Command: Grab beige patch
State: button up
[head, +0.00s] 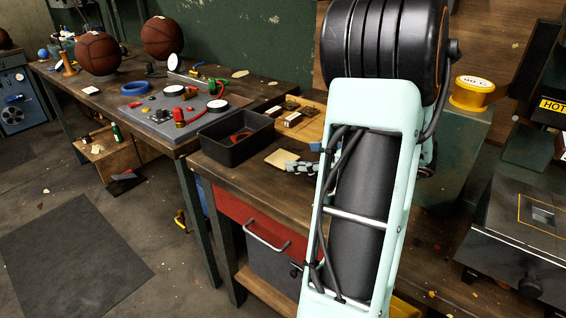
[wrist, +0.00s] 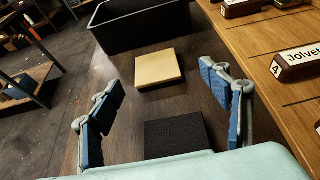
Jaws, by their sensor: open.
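The beige patch (wrist: 158,68) is a flat tan square lying on the dark wooden workbench in the wrist view. It also shows in the head view (head: 283,157), just left of my gripper (head: 303,167). In the wrist view my gripper (wrist: 168,105) is open, with a blue-padded finger on each side. The beige patch lies ahead of the fingers, roughly between their lines, and nothing is held. A black square patch (wrist: 176,134) lies on the bench nearer to the wrist camera, between the fingers. My arm hides much of the bench in the head view.
A black open bin (wrist: 138,22) stands just beyond the beige patch; it also shows in the head view (head: 234,138). A wooden board with labelled blocks (wrist: 302,62) lies to the right. The bench's left edge is close to the left finger.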

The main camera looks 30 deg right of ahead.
aim_at(282, 158)
jog(key=x, duration=0.2)
jog(key=b+x, duration=0.1)
jog(key=x, duration=0.2)
jog(key=shift+a+f, duration=0.25)
jog(key=shift+a, duration=0.2)
jog(key=shift+w+a+f, duration=0.1)
jog(key=shift+w, duration=0.15)
jog(key=c, duration=1.2)
jog(key=shift+c, duration=0.2)
